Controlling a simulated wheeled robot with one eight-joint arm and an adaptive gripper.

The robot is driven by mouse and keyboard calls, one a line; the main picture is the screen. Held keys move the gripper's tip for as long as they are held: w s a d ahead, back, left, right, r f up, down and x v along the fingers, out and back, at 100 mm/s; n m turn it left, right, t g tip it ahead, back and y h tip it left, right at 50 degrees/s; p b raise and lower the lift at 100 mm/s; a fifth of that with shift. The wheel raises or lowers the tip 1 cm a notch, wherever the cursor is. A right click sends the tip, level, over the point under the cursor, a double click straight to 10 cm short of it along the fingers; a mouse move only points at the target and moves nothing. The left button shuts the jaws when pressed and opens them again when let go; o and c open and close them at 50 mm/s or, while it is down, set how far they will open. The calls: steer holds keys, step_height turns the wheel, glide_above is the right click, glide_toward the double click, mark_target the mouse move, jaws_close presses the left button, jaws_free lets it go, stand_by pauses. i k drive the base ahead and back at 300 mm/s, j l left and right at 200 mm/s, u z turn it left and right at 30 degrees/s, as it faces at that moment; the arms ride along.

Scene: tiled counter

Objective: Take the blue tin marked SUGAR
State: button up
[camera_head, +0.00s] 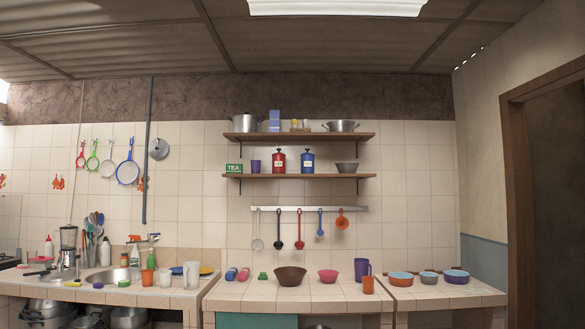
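A blue tin (308,163) with a dark lid and a small pale label stands upright on the lower wooden shelf (300,177). The label's lettering is too small to read. A red tin (279,163) of the same shape stands just to its left, with a narrow gap between them. A grey bowl (347,168) is to the right of the blue tin. The front of the blue tin is unobstructed. My gripper is not in view.
A green TEA box (234,168) and a purple cup (255,166) share the lower shelf. The upper shelf (300,137) runs close above. Utensils hang from a rail (300,208) below. Bowls, including a brown one (290,276), and a purple jug (362,269) stand on the counter.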

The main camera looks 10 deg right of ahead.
mark_target(307, 161)
steer(key=i+l, duration=0.3)
steer(key=i, duration=0.2)
steer(key=i+l, duration=0.3)
steer(key=i, duration=0.2)
steer(key=i+l+u, duration=0.1)
steer(key=i+l, duration=0.25)
steer(key=i, duration=0.2)
steer(key=i+l, duration=0.35)
steer(key=i, duration=0.15)
steer(key=i+u, duration=0.15)
steer(key=u, duration=0.25)
steer(key=i+l+u, duration=0.1)
steer(key=u, duration=0.3)
